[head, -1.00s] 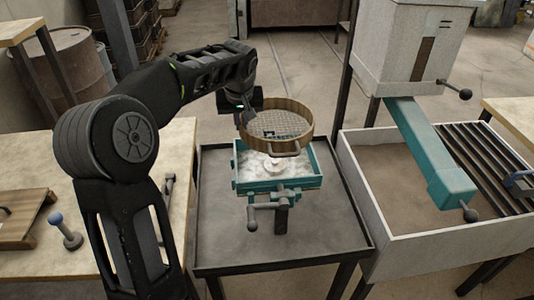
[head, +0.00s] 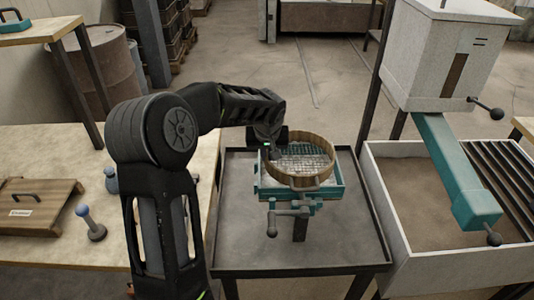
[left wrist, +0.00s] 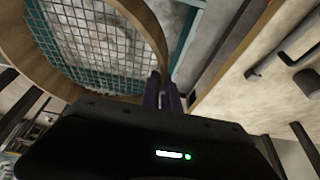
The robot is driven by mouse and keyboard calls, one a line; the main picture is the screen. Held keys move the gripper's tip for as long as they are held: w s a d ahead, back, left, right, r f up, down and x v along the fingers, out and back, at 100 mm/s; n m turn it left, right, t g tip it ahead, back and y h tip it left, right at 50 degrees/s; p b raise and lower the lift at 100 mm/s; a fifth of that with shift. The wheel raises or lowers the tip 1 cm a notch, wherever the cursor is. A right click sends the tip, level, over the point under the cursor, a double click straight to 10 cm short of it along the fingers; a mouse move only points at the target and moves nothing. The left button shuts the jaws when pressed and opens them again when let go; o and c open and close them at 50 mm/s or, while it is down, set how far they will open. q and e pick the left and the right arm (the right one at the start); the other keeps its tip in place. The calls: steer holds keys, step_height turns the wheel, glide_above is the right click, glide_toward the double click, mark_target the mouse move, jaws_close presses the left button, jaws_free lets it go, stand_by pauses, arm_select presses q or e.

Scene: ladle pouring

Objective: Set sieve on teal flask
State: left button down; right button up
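The sieve (head: 302,163) has a round wooden rim and a wire mesh. In the head view it lies level over the teal flask (head: 335,191), covering most of its top. It looks very low, but I cannot tell whether it rests on the flask. In the left wrist view the sieve (left wrist: 95,40) fills the upper left, with pale sand showing through the mesh. My left gripper (head: 270,152) is at the sieve's left side. In the left wrist view its fingers (left wrist: 163,90) are close together on the rim. My right gripper is not in view.
The flask stands on a grey, black-edged table (head: 240,235), with a handled clamp (head: 288,213) at its front. A wooden bench (head: 40,140) is at the left. A sand bin (head: 430,255) with a teal chute (head: 455,170) stands at the right.

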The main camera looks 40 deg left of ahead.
arm_select(q)
steer(key=shift+f+b, duration=0.25)
steer(key=shift+b, duration=0.1)
steer(key=c, duration=1.6)
jaws_free()
steer(key=shift+r, duration=0.2)
steer(key=shift+r+p, duration=0.2)
steer(key=shift+p, duration=0.15)
steer(key=shift+s+d+r, duration=0.1)
steer(key=shift+r, duration=0.2)
steer(key=b+v, duration=0.1)
steer(key=v, duration=1)
steer(key=shift+b, duration=0.3)
steer(key=shift+d, duration=0.1)
